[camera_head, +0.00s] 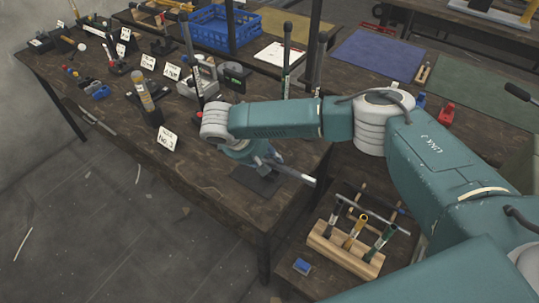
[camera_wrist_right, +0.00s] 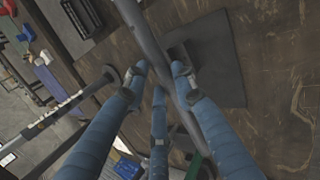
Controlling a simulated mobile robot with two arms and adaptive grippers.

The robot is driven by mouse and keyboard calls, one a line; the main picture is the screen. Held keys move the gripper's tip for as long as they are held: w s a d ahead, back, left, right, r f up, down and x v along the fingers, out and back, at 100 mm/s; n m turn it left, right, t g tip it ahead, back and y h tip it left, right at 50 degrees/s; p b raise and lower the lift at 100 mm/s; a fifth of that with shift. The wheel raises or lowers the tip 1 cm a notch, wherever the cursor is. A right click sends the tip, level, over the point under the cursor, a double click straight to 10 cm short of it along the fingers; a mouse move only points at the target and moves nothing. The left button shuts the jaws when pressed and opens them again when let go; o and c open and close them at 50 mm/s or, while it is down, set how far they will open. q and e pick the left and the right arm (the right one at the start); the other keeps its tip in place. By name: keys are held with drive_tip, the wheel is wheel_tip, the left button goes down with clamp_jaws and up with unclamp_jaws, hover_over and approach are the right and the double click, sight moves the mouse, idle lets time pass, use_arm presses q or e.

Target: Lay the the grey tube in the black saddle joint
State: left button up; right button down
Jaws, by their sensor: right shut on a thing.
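My right gripper (camera_head: 266,160) is over the front right part of the workbench, its blue fingers closed around the grey tube (camera_head: 296,174). In the right wrist view the fingers (camera_wrist_right: 160,80) grip the tube (camera_wrist_right: 143,32), which runs from the top edge down between them. A dark flat plate (camera_head: 258,184) lies on the bench below the gripper. In the right wrist view the plate (camera_wrist_right: 222,70) carries a small black block that looks like the saddle joint (camera_wrist_right: 180,52), right beside the tube. The tube and fingers partly hide it; I cannot tell whether they touch. My left gripper is not in view.
A wooden rack (camera_head: 345,248) with several tools stands on a lower surface at the front right. A small press with an amber column (camera_head: 145,97) and a label card (camera_head: 167,138) stand left of my arm. A blue crate (camera_head: 218,28) is at the back.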

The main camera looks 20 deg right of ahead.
sight(275, 173)
drive_tip(key=shift+f+b, duration=0.35)
drive_tip(key=shift+f, duration=1.4)
drive_tip(key=shift+s+a+f, duration=0.1)
drive_tip(key=shift+s+f, duration=0.45)
drive_tip(key=shift+f, duration=0.1)
drive_tip(key=c, duration=1.3)
unclamp_jaws()
drive_tip(key=shift+c, duration=0.2)
drive_tip(key=shift+w+f, duration=0.2)
drive_tip(key=shift+w, duration=0.25)
drive_tip(key=shift+r, duration=0.1)
drive_tip(key=shift+r, duration=0.1)
